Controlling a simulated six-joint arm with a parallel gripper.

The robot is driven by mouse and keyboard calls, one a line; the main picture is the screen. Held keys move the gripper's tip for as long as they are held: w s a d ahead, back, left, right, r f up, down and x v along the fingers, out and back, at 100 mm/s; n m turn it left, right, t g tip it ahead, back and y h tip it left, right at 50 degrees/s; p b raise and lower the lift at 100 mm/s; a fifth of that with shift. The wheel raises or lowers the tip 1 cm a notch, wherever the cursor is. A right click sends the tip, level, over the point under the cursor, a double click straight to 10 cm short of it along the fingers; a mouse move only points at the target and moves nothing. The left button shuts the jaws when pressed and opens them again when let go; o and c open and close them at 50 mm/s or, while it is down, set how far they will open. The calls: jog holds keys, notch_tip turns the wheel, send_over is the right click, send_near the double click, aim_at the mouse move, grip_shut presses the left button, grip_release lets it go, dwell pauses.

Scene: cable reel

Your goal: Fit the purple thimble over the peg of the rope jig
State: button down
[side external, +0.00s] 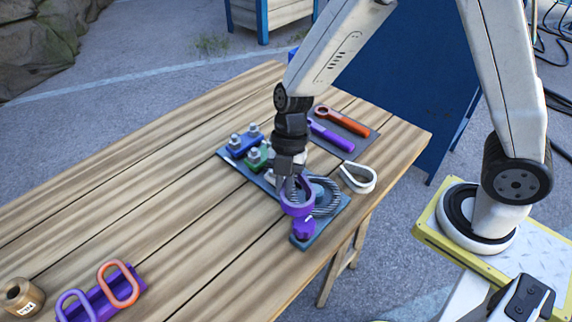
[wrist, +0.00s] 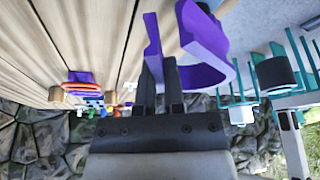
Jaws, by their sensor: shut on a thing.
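The purple thimble (side external: 298,209) is an open, rounded loop. My gripper (side external: 287,190) is shut on one side of it, over the near end of the dark rope jig (side external: 331,219). A purple piece (side external: 304,229), probably the jig's peg, stands just below the thimble in the side view. I cannot tell whether the two touch; the thimble partly hides it. In the wrist view the thimble (wrist: 207,76) is large at the top, with my gripper's fingers (wrist: 160,68) on its wall. The peg is not clear there.
Grey rope (side external: 326,196) lies on the jig behind the thimble. Blue (side external: 246,140) and green (side external: 257,158) clamps with bolts stand to the left. A white thimble (side external: 358,178) and a tray with wrenches (side external: 343,127) are close by. The table's left side is mostly clear.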

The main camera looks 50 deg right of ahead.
jog(key=d+n, duration=0.1)
jog(key=n, duration=0.1)
jog(key=d+f+n+g+h, duration=0.1)
jog(key=d+n, duration=0.1)
jog(key=d+f+n, duration=0.1)
jog(key=d+n, duration=0.1)
jog(key=shift+w+f+n+g+h, duration=0.1)
jog(key=shift+w+n+g+h, duration=0.25)
jog(key=shift+n+g+h, duration=0.05)
jog(key=shift+d+f+n+h, duration=0.15)
jog(key=shift+d+n, duration=0.25)
jog(key=shift+n, duration=0.05)
jog(key=shift+d+f+n+h, duration=0.1)
jog(key=shift+d+n+h, duration=0.05)
jog(key=shift+d+n, duration=0.25)
jog(key=shift+a+f, duration=0.1)
jog(key=shift+f, duration=0.15)
